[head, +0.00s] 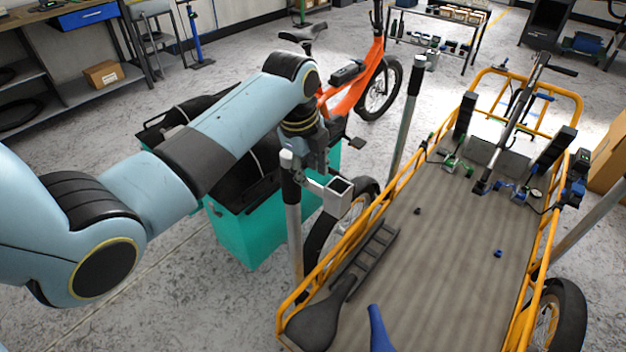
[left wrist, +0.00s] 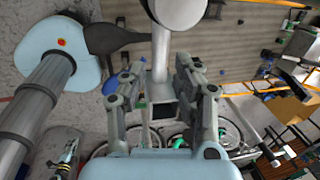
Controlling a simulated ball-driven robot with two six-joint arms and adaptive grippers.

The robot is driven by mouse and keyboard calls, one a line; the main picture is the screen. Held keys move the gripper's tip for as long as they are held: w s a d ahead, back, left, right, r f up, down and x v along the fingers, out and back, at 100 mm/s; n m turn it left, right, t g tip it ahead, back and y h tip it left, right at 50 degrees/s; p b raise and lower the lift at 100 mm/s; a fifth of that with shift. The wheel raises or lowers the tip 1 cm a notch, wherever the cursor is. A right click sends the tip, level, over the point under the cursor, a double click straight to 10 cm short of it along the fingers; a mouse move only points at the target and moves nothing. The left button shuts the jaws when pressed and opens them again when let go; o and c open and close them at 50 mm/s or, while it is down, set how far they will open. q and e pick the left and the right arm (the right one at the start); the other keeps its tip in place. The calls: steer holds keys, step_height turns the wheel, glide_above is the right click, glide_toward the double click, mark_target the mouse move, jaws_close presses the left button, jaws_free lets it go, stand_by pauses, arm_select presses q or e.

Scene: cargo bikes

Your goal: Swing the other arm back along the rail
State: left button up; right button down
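A grey swing arm (head: 338,196) with a square open end juts from a grey post (head: 293,225) beside the left yellow rail (head: 385,190) of the cargo bike. In the left wrist view the swing arm (left wrist: 159,88) runs between my fingers. My left gripper (head: 318,160) is just above and behind the arm's square end. Its fingers (left wrist: 158,78) stand apart on either side of the arm, with gaps that look small; contact cannot be told. My right gripper is in neither view.
The bike's wooden deck (head: 430,250) holds a black ladder-like rack (head: 368,255), a dark saddle-like piece (head: 315,325) and small clamps (head: 455,163). More grey posts (head: 407,110) stand along its sides. A teal crate (head: 240,235) is under my left arm. An orange bike (head: 355,90) stands behind.

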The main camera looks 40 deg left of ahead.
mark_target(313, 184)
arm_select(q)
steer(key=f, duration=0.4)
steer(key=shift+w+f, duration=0.1)
steer(key=shift+w, duration=0.3)
jaws_close()
